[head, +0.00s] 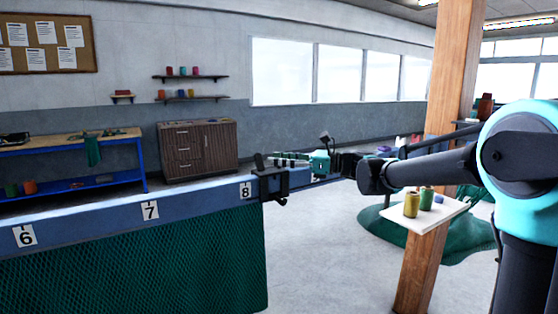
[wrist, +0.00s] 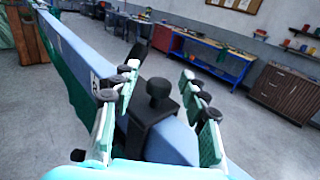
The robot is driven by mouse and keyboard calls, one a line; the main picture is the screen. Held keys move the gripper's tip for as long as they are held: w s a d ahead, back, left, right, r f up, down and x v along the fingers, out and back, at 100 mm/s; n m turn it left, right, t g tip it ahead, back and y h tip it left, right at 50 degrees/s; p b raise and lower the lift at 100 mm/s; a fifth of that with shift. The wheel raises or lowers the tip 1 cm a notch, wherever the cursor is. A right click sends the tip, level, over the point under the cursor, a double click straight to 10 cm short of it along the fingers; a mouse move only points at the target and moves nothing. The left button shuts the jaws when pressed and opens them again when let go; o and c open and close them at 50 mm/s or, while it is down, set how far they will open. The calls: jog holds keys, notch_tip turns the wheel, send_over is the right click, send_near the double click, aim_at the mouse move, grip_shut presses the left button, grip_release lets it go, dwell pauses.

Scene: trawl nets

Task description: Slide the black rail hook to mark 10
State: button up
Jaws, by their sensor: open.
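The black rail hook (head: 272,184) sits over the blue rail (head: 190,196), just right of the mark 8 plate (head: 245,190). In the wrist view the hook (wrist: 152,132) has a round knob (wrist: 159,89) on top. My gripper (head: 284,160) is at the hook's top in the head view. In the wrist view my gripper (wrist: 161,76) is open, with one finger on each side of the knob and gaps between. Mark 10 is not readable in either view; my arm covers part of the rail to the right.
Marks 6 (head: 25,236) and 7 (head: 149,210) are on the rail to the left, above a hanging green net (head: 150,265). A wooden post (head: 445,120) with a small white shelf (head: 418,218) holding spools stands right of the rail, close to my arm.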

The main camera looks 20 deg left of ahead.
jog(key=shift+a, duration=0.2)
jog(key=shift+c, duration=0.2)
grip_shut()
